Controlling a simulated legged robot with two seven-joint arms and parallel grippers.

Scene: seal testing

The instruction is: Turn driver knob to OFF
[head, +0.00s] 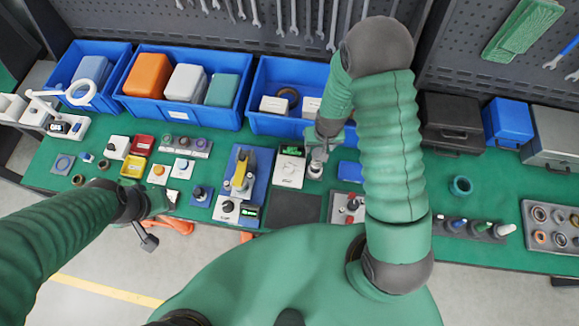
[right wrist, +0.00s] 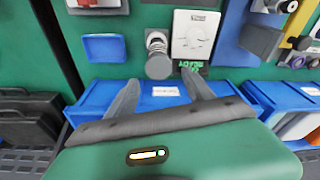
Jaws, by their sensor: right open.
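A white box (head: 289,170) with a small green-lit display stands at the middle of the green bench. In the right wrist view the white box (right wrist: 195,37) shows a pale face with faint markings, and its display reads READY. A grey metal cylinder with a coil (head: 316,163) stands right beside it. Another white unit with a black knob (head: 228,206) and green display is further left. I cannot tell which one is the driver. My right gripper (right wrist: 160,97) is open and empty, near the cylinder. My left gripper (head: 158,218) is off the bench's front edge; its jaws are unclear.
Blue bins (head: 188,82) line the back below a tool panel. A yellow-grey fixture on a blue plate (head: 262,160) stands left of the white box. A dark flat pad (head: 296,208) lies in front.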

